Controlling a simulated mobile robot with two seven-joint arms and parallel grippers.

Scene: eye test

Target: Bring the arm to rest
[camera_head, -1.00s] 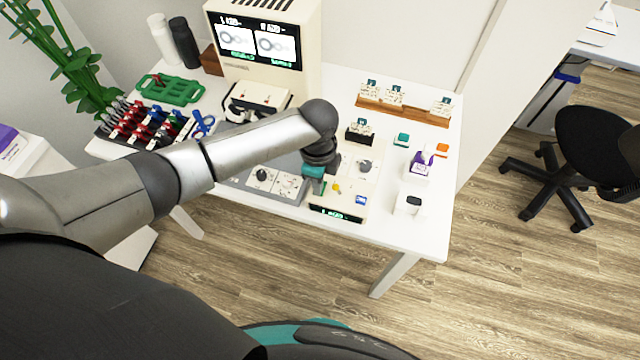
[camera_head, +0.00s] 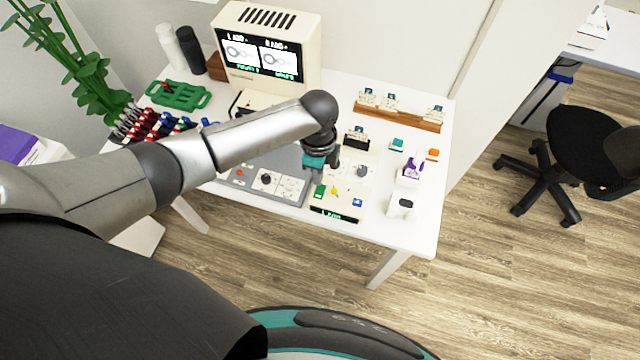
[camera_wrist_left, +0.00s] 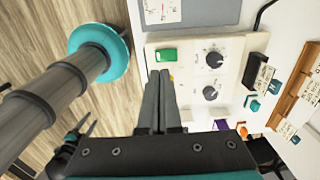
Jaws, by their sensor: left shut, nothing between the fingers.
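My left arm reaches in from the left in the head view. My left gripper (camera_head: 318,178) hangs over the white desk (camera_head: 415,232), just above the cream control panel (camera_head: 338,213) near its green button (camera_head: 319,191). In the left wrist view the two dark fingers (camera_wrist_left: 160,78) lie together, shut and empty. Their tips are over the cream panel (camera_wrist_left: 228,45), just below the green button (camera_wrist_left: 166,55) in that picture. I cannot tell whether they touch the panel.
A grey panel with dials (camera_head: 265,180) lies left of the cream one. A monitor unit (camera_head: 265,45) stands behind. An orange-brown rack (camera_head: 412,117) and small blocks are at the right. A green tray (camera_head: 179,95) is at back left. An office chair (camera_head: 575,150) stands right.

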